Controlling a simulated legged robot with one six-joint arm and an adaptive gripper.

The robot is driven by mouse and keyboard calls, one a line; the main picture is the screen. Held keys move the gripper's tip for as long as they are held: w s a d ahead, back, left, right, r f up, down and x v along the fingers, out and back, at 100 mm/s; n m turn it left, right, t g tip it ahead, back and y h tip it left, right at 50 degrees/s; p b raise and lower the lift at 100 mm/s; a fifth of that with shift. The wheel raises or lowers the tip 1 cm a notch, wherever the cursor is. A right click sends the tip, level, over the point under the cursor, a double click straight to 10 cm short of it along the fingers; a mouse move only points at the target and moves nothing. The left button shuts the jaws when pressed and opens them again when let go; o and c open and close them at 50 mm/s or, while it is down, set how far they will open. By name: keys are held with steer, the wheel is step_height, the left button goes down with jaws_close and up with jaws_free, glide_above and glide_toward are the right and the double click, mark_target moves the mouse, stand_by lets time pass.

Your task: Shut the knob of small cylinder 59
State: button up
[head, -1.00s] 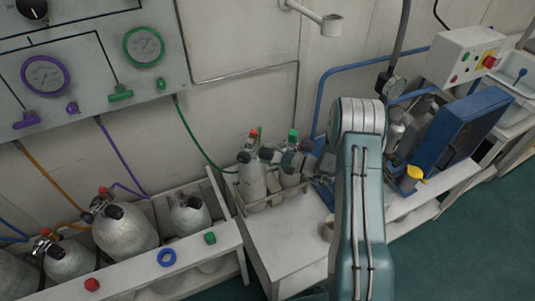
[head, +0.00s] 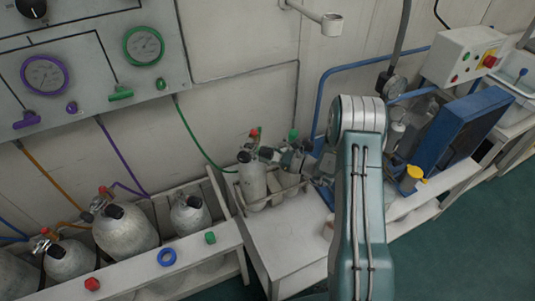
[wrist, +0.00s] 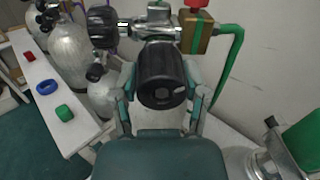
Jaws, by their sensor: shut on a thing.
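My gripper (wrist: 162,105) is shut on a black knob (wrist: 162,72), with one finger on each side of it in the wrist view. The knob sits on a chrome valve (wrist: 150,27) with a second black knob (wrist: 102,27) at its left. In the head view my gripper (head: 278,157) reaches from the right to the valve of a small grey cylinder (head: 252,184) in the middle rack. A second small cylinder (head: 292,181) with a green cap (head: 293,135) stands to its right. The number 59 is not legible, and my gripper hides part of the valves.
A brass block (wrist: 195,32) with a red top and a green hose (wrist: 232,50) are close to the knob. Larger cylinders (head: 125,228) stand in the left rack. A blue ring (head: 167,257) and loose caps lie on its white ledge. A blue case (head: 460,135) stands at right.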

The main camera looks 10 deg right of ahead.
steer(key=m, duration=0.6)
steer(key=shift+f, duration=0.1)
steer(key=shift+m, duration=0.4)
steer(key=o, duration=1.2)
steer(key=shift+c, duration=0.2)
steer(key=shift+a, duration=0.1)
steer(key=shift+s+d, duration=0.2)
steer(key=shift+d, duration=0.2)
steer(key=v, duration=1.1)
